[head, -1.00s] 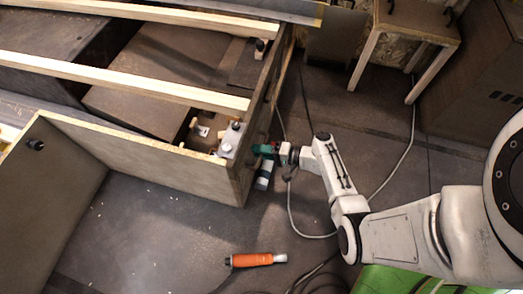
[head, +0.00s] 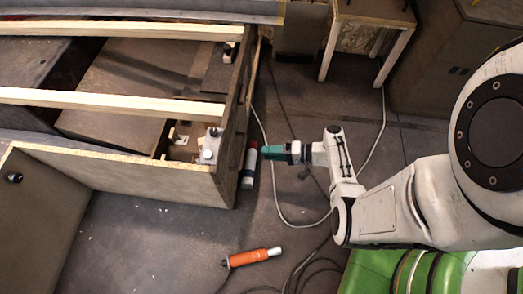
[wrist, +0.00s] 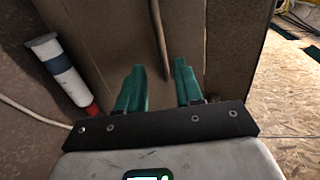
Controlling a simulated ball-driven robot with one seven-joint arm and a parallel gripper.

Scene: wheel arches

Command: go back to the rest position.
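My gripper (head: 266,152) is at the end of my white arm, to the right of the wooden frame's corner in the head view. In the wrist view its two green fingers (wrist: 158,88) stand apart with nothing between them. They point at a brown panel with a cable or thin rod running down it. A white, blue and red cylinder (wrist: 62,75) is left of the fingers in the wrist view. It also shows between the frame and my gripper in the head view (head: 249,168), apart from the fingers.
The wooden frame (head: 120,176) with pale beams fills the upper left. An orange-handled tool (head: 250,257) lies on the floor below. Cables (head: 289,219) run across the floor around my arm. A wooden stool (head: 372,22) and a dark cabinet (head: 460,50) stand at upper right.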

